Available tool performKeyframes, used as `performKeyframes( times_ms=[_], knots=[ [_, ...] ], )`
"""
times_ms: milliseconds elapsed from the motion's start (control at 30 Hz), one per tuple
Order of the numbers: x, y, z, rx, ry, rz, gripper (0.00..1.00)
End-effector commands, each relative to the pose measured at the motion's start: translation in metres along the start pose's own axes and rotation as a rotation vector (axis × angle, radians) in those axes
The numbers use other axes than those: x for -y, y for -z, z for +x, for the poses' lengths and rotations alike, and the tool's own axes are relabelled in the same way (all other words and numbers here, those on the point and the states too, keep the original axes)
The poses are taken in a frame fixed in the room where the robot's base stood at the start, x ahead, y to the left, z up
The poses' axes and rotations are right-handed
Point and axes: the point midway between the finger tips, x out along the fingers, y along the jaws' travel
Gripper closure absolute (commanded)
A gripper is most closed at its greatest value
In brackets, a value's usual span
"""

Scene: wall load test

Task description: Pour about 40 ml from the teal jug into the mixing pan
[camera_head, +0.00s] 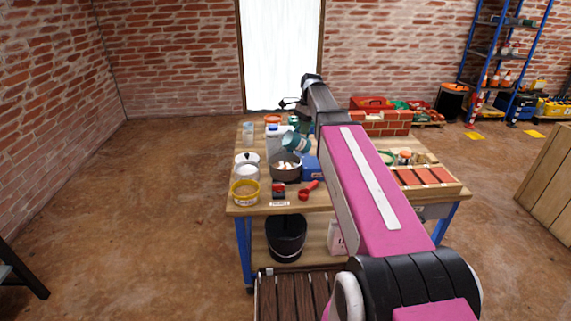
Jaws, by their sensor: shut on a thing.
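The teal jug (294,143) is tilted above the table, its mouth end low over the grey mixing pan (286,177). The pan stands on the wooden table and has pale content in it. My gripper (307,131) is small in this view and partly hidden by my pink arm; it is shut on the jug, just above and right of the pan. I cannot tell whether any liquid is flowing or how much is in the jug.
A yellow-rimmed sieve (245,198), a white-lidded pot (246,170), a red scoop (308,191) and a blue box (312,168) crowd around the pan. A brick tray (425,189) is at the right. A black bucket (286,240) is on the lower shelf.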

Motion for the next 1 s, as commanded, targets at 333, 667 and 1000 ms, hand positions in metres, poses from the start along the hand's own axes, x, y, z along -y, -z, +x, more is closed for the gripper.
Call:
performKeyframes(
  times_ms=[333, 667, 1000],
  knots=[
    [-0.0001, -0.0053, 0.0021, -0.060, 0.002, 0.008, 1.00],
    [0.0017, -0.0053, 0.0027, -0.100, 0.004, 0.015, 1.00],
    [0.0021, -0.0093, 0.0048, -0.155, 0.005, 0.023, 1.00]
  ],
)
